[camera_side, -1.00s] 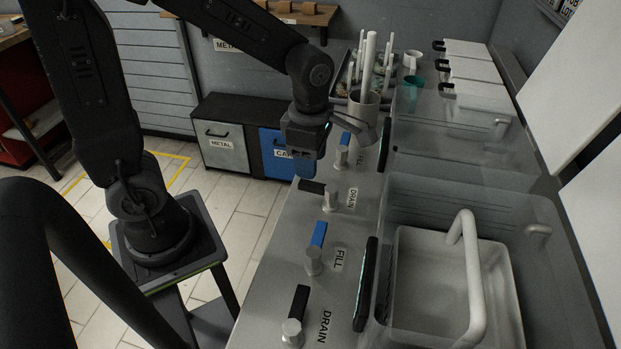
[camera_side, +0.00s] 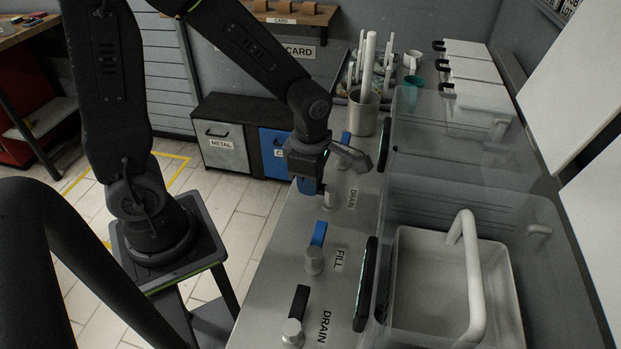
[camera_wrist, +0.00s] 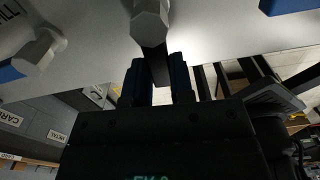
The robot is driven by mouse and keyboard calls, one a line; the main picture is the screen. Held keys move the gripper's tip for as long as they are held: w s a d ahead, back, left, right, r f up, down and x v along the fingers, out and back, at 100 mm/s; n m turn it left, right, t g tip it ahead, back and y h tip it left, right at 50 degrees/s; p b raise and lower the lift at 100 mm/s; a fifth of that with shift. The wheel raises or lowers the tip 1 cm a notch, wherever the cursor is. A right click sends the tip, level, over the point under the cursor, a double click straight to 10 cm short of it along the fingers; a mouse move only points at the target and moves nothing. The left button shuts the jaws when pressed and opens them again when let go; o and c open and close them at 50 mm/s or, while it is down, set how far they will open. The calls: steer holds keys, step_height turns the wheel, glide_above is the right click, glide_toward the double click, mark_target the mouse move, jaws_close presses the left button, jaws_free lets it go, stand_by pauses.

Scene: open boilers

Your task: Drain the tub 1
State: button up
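The far drain valve (camera_side: 331,200), labelled DRAIN, has a grey hub and a black lever. My gripper (camera_side: 310,188) is at this lever and hides most of it in the side view. In the wrist view the black lever (camera_wrist: 156,66) lies between the two blue-sided fingertips of my gripper (camera_wrist: 160,75), which look open around it; contact is unclear. The near drain valve (camera_side: 298,305) has a black lever and stands free. The far tub (camera_side: 470,125) and near tub (camera_side: 410,245) are clear-walled. I cannot make out a tub number or a water level.
Blue fill levers stand near (camera_side: 318,236) and far (camera_side: 345,138) on the grey counter (camera_side: 265,290). A metal cup (camera_side: 362,118) with white rods stands beyond the far valves. A white-handled basket (camera_side: 404,290) sits in the near tub. Dark panels (camera_side: 366,285) line the tub side.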

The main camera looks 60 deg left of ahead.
jaws_close()
steer(key=shift+w+m, duration=0.1)
steer(key=shift+m, duration=0.2)
steer(key=m, duration=0.1)
steer(key=w+m, duration=0.1)
steer(key=m, duration=0.1)
steer(key=shift+w+a+m, duration=0.15)
steer(key=shift+a+m, duration=0.15)
steer(key=shift+a, duration=0.05)
steer(key=m, duration=0.1)
steer(key=w+m, duration=0.1)
steer(key=m, duration=0.1)
steer(key=shift+w+a+m, duration=0.15)
steer(key=shift+m, duration=0.15)
steer(key=m, duration=0.1)
steer(key=w+m, duration=0.1)
steer(key=m, duration=0.2)
steer(key=shift+w+d+m, duration=0.2)
steer(key=shift+w+m, duration=0.1)
steer(key=shift+w+d+m, duration=0.25)
steer(key=shift+w+m, duration=0.1)
steer(key=shift+m, duration=0.75)
steer(key=shift+w+d+m, duration=0.2)
steer(key=shift+w+m, duration=0.15)
steer(key=shift+m, duration=0.75)
steer(key=o, duration=0.5)
jaws_free()
